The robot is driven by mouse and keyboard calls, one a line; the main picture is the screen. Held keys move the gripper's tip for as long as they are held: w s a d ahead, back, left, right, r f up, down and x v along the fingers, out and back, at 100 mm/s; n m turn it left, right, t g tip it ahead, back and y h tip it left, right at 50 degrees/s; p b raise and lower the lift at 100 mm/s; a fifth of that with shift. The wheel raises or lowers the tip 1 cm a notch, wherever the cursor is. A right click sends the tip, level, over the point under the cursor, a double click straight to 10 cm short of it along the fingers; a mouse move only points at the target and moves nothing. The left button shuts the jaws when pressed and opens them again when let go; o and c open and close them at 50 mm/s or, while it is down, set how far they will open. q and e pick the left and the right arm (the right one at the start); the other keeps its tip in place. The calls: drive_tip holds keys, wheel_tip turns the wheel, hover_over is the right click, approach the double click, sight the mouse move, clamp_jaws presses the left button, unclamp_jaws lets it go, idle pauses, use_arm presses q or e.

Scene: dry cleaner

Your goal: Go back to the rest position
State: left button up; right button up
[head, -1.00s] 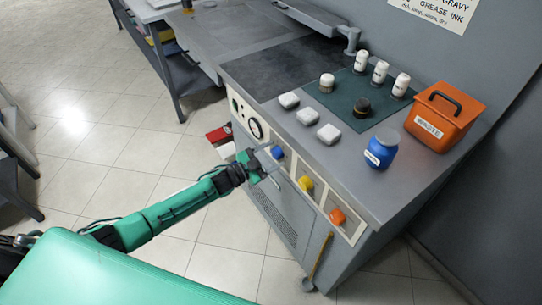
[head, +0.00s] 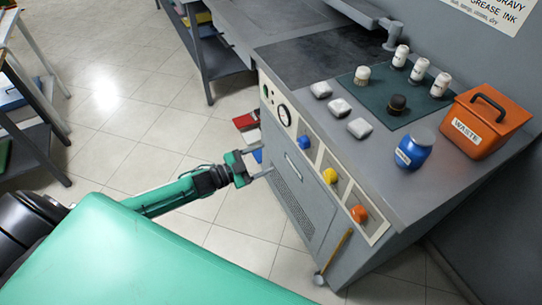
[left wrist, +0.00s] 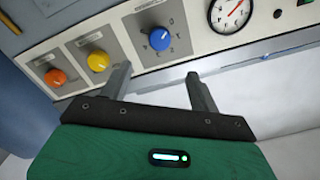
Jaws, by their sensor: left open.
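My left gripper (head: 259,164) is open and empty in front of the grey cabinet, below the level of its knobs. In the left wrist view its two fingers (left wrist: 160,88) are spread, with nothing between them but the panel behind. The blue knob (left wrist: 159,39), yellow knob (left wrist: 97,61) and orange knob (left wrist: 55,77) show beyond the fingers, apart from them. A dial gauge (left wrist: 229,14) is at the top right of that view. My right gripper is not in view.
The cabinet top (head: 388,195) holds a blue jar (head: 414,148), an orange waste bin (head: 487,120), white blocks (head: 338,107) and a green mat (head: 373,80) with several bottles. A wooden-handled ladle (head: 335,255) hangs low on the front. Tiled floor (head: 140,120) lies open to the left.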

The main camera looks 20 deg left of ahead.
use_arm(q)
drive_tip(key=s+a+f+n+g+y+p, duration=0.1)
drive_tip(key=s+a+f+n+y, duration=0.2)
drive_tip(key=f, duration=0.6)
drive_tip(key=s+a+f+n+g+y, duration=0.1)
drive_tip(key=s+a+f+n+y, duration=0.2)
drive_tip(key=f, duration=0.6)
drive_tip(key=s+a+f+n+g+y+p, duration=0.1)
drive_tip(key=s+f+y, duration=0.3)
drive_tip(key=f, duration=0.5)
drive_tip(key=s+d+f+n+g+y+p, duration=0.1)
drive_tip(key=s+f+g, duration=0.2)
drive_tip(key=s+f, duration=0.6)
drive_tip(key=s+d+f+n+g+p, duration=0.1)
drive_tip(key=s+d+f+n+g, duration=0.3)
drive_tip(key=s, duration=0.9)
drive_tip(key=s+d+f+g, duration=0.1)
drive_tip(key=s+f, duration=0.1)
drive_tip(key=s, duration=0.6)
drive_tip(key=s+d+f+m+g, duration=0.1)
drive_tip(key=s+d+f+g, duration=0.1)
drive_tip(key=s, duration=0.6)
drive_tip(key=shift+f, duration=0.8)
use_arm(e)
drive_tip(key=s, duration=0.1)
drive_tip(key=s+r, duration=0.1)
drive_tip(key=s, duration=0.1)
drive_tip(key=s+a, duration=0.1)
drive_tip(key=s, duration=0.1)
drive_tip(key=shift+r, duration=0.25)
